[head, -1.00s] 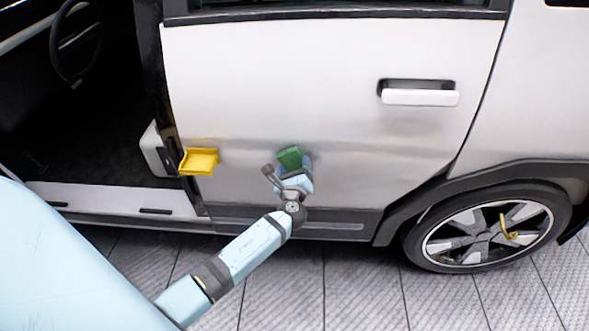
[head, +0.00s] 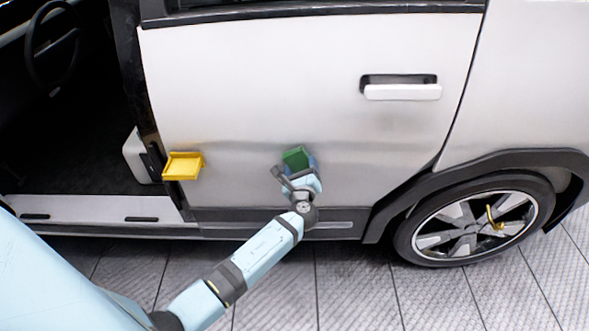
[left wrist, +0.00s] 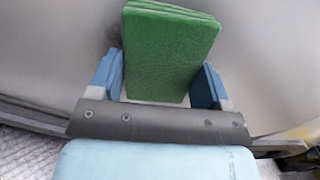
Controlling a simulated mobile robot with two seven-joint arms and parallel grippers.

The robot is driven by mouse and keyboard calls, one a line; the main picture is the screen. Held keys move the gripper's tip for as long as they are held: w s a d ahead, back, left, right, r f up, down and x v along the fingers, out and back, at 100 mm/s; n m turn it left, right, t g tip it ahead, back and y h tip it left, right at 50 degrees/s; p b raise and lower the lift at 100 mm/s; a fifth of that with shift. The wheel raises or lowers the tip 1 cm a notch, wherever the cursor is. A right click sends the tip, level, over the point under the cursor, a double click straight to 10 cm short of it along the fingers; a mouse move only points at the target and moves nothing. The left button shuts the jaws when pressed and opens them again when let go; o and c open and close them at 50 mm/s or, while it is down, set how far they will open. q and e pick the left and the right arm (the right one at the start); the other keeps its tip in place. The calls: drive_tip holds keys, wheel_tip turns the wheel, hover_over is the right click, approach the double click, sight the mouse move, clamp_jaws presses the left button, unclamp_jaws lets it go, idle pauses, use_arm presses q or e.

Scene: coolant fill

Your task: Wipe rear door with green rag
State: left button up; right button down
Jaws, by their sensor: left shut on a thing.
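The green rag (head: 295,157) is a small folded pad, held in my left gripper (head: 301,167) in front of the lower part of the rear door (head: 300,80). The left wrist view shows the rag (left wrist: 170,50) between the two blue fingers of my left gripper (left wrist: 163,82), which is shut on it. The rag is close to the white door panel; I cannot tell whether it touches. Grey smudges show on the door around and to the right of the rag. My right gripper is not in view.
A yellow tray (head: 183,166) sits at the door's lower left edge. The white door handle (head: 402,91) juts out at upper right. The rear wheel (head: 473,226) is at lower right. The front doorway at left is open. Grey paving lies below.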

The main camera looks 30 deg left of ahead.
sight(290, 166)
use_arm(q)
drive_tip(key=shift+w+d, duration=0.5)
drive_tip(key=shift+d, duration=0.2)
drive_tip(key=shift+w+d+r, duration=0.1)
drive_tip(key=shift+d, duration=0.15)
drive_tip(key=shift+s+a+p, duration=0.2)
drive_tip(key=shift+s+a, duration=0.2)
drive_tip(key=shift+a, duration=0.35)
drive_tip(key=shift+s+a+p, duration=0.2)
drive_tip(key=shift+s+a, duration=0.25)
drive_tip(key=shift+a, duration=0.35)
drive_tip(key=shift+s+a+p, duration=0.2)
drive_tip(key=shift+s+a, duration=0.2)
drive_tip(key=shift+a, duration=0.35)
drive_tip(key=shift+s+a, duration=0.45)
drive_tip(key=shift+a, duration=0.2)
drive_tip(key=shift+s+a, duration=0.4)
drive_tip(key=shift+a, duration=0.2)
drive_tip(key=shift+d, duration=0.1)
drive_tip(key=p+v, duration=0.1)
drive_tip(key=v, duration=0.5)
drive_tip(key=shift+s+p, duration=0.1)
drive_tip(key=shift+p, duration=0.2)
